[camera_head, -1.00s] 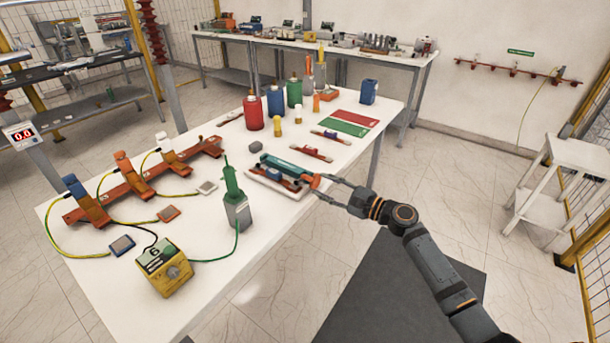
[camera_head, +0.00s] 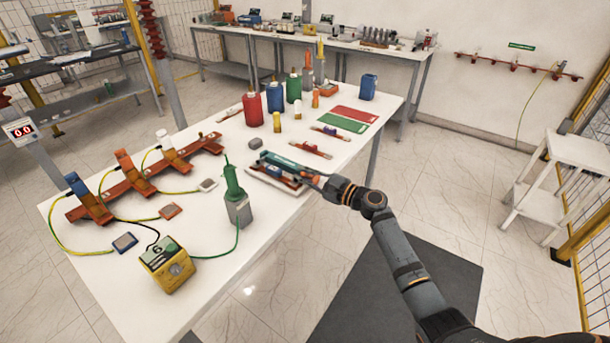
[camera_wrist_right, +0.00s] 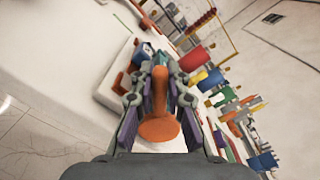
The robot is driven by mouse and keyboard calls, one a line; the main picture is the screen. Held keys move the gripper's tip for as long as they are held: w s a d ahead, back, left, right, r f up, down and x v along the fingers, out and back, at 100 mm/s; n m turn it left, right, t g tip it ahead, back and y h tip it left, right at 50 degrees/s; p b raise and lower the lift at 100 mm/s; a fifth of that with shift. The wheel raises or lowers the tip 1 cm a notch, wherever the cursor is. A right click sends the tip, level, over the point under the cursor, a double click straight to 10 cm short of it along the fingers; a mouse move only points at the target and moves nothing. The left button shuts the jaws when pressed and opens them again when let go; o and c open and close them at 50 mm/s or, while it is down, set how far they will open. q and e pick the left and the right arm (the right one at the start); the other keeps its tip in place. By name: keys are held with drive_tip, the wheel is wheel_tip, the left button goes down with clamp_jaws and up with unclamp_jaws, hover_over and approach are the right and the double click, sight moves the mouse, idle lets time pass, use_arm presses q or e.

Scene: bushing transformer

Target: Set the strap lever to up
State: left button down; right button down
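A teal bar with an orange lever lies over a small white tray (camera_head: 268,182) near the right edge of the table. I take the orange lever (camera_wrist_right: 158,128) to be the strap lever. In the right wrist view it has a wide rounded end and a narrower stem leading to the teal part (camera_wrist_right: 160,60). My right gripper (camera_head: 312,178) reaches in from the right at that end. In the right wrist view its two fingers (camera_wrist_right: 160,98) stand on either side of the orange lever, apart from each other. Firm contact is not visible. My left gripper is out of view.
Left of the tray stand a grey block with a green rod (camera_head: 238,205) and a yellow box (camera_head: 168,264) with cables. A red rail (camera_head: 135,183) with levers lies further left. Red, blue and green bottles (camera_head: 253,110) stand behind.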

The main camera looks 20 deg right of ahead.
drive_tip(key=shift+d+r, duration=0.1)
idle(0.5)
drive_tip(key=m+p, duration=0.1)
drive_tip(key=d+r+m+p, duration=0.1)
drive_tip(key=m, duration=0.1)
drive_tip(key=shift+w, duration=0.4)
drive_tip(key=shift+w+d+r+m+p, duration=0.35)
drive_tip(key=shift+m+p, duration=0.2)
drive_tip(key=shift+m, duration=0.35)
drive_tip(key=m, duration=0.1)
drive_tip(key=d+m+p, duration=0.1)
drive_tip(key=shift+w+d+r+m, duration=0.1)
drive_tip(key=shift+w+m, duration=0.3)
drive_tip(key=m, duration=0.1)
drive_tip(key=w+d+m, duration=0.1)
drive_tip(key=m, duration=0.1)
drive_tip(key=shift+w+d, duration=0.1)
drive_tip(key=shift+d, duration=0.15)
drive_tip(key=shift+w+d+f+m, duration=0.2)
drive_tip(key=shift+w+d+m, duration=0.1)
drive_tip(key=shift+m, duration=0.5)
drive_tip(key=shift+w+d+f+m, duration=0.2)
drive_tip(key=shift+d+m, duration=0.15)
drive_tip(key=shift+m, duration=0.45)
drive_tip(key=shift+w+d+f+m, duration=0.15)
drive_tip(key=shift+w+d+m, duration=0.15)
drive_tip(key=shift+m, duration=0.5)
drive_tip(key=c, duration=1.3)
unclamp_jaws()
